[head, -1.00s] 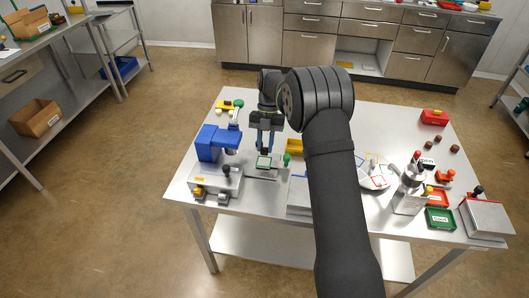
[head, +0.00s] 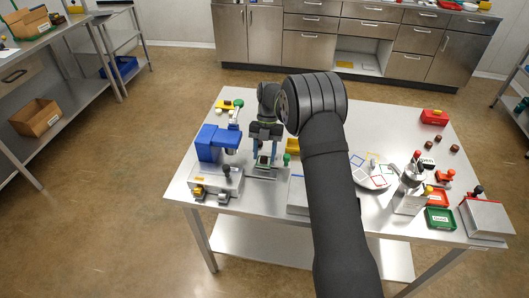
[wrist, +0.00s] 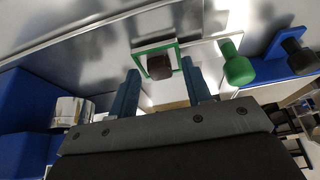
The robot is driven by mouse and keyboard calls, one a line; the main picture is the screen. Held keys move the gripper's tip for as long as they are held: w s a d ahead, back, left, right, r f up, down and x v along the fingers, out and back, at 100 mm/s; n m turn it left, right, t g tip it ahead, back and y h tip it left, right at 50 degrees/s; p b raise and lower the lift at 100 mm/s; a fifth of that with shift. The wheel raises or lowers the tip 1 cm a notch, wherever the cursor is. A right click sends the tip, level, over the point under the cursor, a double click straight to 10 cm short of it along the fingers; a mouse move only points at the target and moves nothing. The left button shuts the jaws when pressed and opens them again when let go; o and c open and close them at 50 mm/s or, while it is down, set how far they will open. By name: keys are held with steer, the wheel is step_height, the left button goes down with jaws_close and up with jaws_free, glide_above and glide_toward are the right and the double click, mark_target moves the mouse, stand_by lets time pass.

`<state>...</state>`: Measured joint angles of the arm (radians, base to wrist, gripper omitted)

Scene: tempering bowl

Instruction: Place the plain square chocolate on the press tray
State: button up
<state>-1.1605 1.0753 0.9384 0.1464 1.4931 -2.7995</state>
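The plain square chocolate (wrist: 158,66) is a dark brown piece inside the green square outline of the press tray (wrist: 176,48) in the wrist view. In the head view the tray (head: 262,174) lies in front of the blue press, with the green outline partly hidden by my fingers. My gripper (head: 265,160) is above the tray, fingers pointing down. In the wrist view my gripper's fingers (wrist: 163,82) are spread apart, with the chocolate beyond their tips and a gap on each side of it. Whether the chocolate lies flat is hard to tell.
The blue press (head: 213,143) stands close on the left. A green knob (wrist: 237,66) rises just right of the tray. A yellow bin (head: 292,145) is behind to the right. A round plate with coloured squares (head: 370,182) and small brown chocolates (head: 455,149) are farther right.

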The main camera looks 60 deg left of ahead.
steer(key=shift+r, duration=0.1)
steer(key=v, duration=1.2)
steer(key=x, duration=1.2)
steer(key=shift+r, duration=1.95)
